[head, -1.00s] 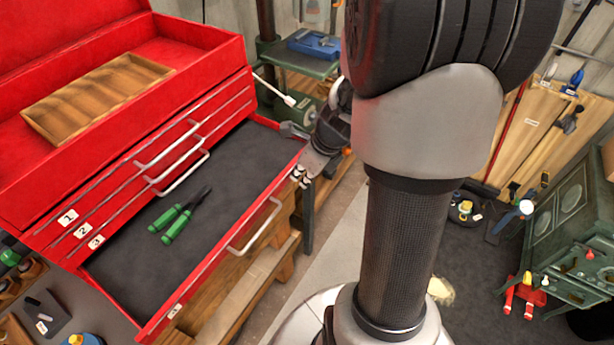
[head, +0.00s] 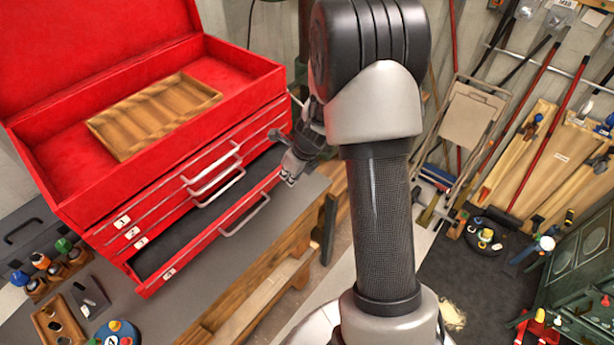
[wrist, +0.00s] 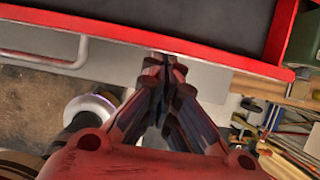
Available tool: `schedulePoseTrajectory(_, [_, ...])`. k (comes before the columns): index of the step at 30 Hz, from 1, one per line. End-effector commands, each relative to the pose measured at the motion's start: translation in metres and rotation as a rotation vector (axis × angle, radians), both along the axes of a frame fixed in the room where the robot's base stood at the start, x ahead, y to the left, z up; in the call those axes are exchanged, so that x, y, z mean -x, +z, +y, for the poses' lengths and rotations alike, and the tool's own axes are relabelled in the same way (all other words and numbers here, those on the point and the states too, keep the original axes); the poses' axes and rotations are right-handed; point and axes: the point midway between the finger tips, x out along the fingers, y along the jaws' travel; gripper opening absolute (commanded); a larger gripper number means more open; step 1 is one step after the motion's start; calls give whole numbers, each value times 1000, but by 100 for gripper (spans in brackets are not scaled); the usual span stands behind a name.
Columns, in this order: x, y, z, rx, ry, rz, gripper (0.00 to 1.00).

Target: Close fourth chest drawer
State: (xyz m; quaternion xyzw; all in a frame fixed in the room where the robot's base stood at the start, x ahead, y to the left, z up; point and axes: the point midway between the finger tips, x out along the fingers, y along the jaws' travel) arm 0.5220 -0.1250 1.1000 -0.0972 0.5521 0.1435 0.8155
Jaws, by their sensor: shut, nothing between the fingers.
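The red tool chest (head: 190,75) stands on a workbench with its lid up. Its fourth drawer (head: 215,240) is the lowest one and is partly pulled out, with a grey liner and a silver handle (head: 245,215) on its front. The drawers labelled 1, 2 and 3 above it look shut. My gripper (head: 290,181) is at the right end of the fourth drawer's front. In the wrist view my gripper (wrist: 162,62) is shut and empty, with its tips at the red drawer front (wrist: 200,53). I cannot tell whether they touch it.
A wooden tray (head: 155,115) lies in the chest's open top. Bottles and small parts stand on the bench (head: 290,215) at the left. Boards and tools lean on the wall at the right, beside a green cabinet (head: 575,255).

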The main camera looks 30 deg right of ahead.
Motion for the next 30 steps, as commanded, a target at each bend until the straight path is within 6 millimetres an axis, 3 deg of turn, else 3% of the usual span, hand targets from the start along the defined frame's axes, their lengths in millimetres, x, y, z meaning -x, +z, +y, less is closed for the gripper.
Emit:
schedulePoseTrajectory(3, [-19, 4, 7, -1, 2, 1, 0])
schedulePoseTrajectory(10, [-38, 2, 14, 0, 0, 0, 0])
schedulePoseTrajectory(30, [-39, -1, 9, 0, -1, 0, 0])
